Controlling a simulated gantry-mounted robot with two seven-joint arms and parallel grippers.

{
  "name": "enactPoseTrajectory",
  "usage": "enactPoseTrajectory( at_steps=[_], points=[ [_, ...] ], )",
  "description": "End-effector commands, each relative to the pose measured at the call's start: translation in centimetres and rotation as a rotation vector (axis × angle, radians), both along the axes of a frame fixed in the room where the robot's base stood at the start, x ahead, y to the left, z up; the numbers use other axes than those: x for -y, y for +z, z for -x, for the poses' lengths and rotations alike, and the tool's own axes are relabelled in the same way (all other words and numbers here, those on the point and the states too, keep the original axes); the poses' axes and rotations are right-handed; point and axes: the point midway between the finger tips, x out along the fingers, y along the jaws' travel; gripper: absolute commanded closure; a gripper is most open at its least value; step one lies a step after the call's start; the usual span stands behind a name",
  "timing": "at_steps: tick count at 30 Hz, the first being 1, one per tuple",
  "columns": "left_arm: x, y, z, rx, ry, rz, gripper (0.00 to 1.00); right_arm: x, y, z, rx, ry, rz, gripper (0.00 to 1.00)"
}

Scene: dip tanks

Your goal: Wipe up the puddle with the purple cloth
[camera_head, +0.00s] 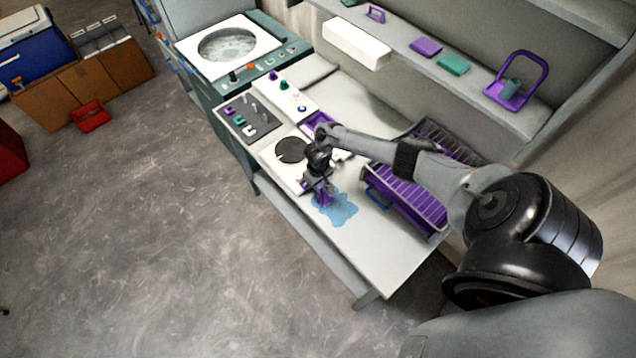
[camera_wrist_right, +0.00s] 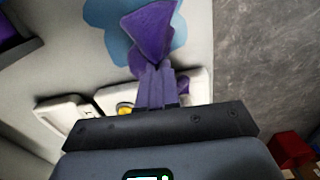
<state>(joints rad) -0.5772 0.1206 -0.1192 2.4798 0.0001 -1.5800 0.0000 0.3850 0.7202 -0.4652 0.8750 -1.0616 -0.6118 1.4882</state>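The light blue puddle (camera_head: 343,211) lies on the pale worktop, near its front edge. In the right wrist view the puddle (camera_wrist_right: 108,17) shows behind and beside the cloth. The purple cloth (camera_head: 325,201) hangs bunched from my right gripper (camera_head: 321,187), over the left part of the puddle. In the right wrist view my right gripper (camera_wrist_right: 157,72) is shut on the cloth (camera_wrist_right: 150,32), which spreads out beyond the fingertips. I cannot tell whether the cloth touches the worktop. My left gripper is in neither view.
A purple rack (camera_head: 408,203) stands right of the puddle, under my right forearm. A white unit with a black round plate (camera_head: 291,150) is just left of the gripper. The worktop (camera_head: 385,262) is clear toward its near right end. A shelf (camera_head: 480,97) with small items runs above.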

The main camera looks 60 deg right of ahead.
Motion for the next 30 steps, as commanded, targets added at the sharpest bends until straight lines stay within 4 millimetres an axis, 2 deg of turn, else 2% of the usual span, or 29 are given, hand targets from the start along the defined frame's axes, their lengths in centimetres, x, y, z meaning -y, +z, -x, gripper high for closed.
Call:
enactPoseTrajectory(
  at_steps=[1,7,20,21,30],
  points=[
    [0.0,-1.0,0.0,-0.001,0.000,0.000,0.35,0.0,-1.1,0.0,0.000,-0.001,-0.001,1.00],
    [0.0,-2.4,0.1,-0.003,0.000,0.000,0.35,-0.1,-2.9,0.0,0.000,0.000,-0.001,1.00],
    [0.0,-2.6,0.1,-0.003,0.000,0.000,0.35,0.0,-3.3,0.0,0.000,0.001,-0.001,1.00],
    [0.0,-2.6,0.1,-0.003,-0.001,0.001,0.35,0.0,-3.3,0.0,0.000,0.001,-0.001,0.92],
    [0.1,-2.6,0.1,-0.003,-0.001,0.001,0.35,0.0,-3.3,0.0,0.000,0.001,0.000,0.46]
  ],
)
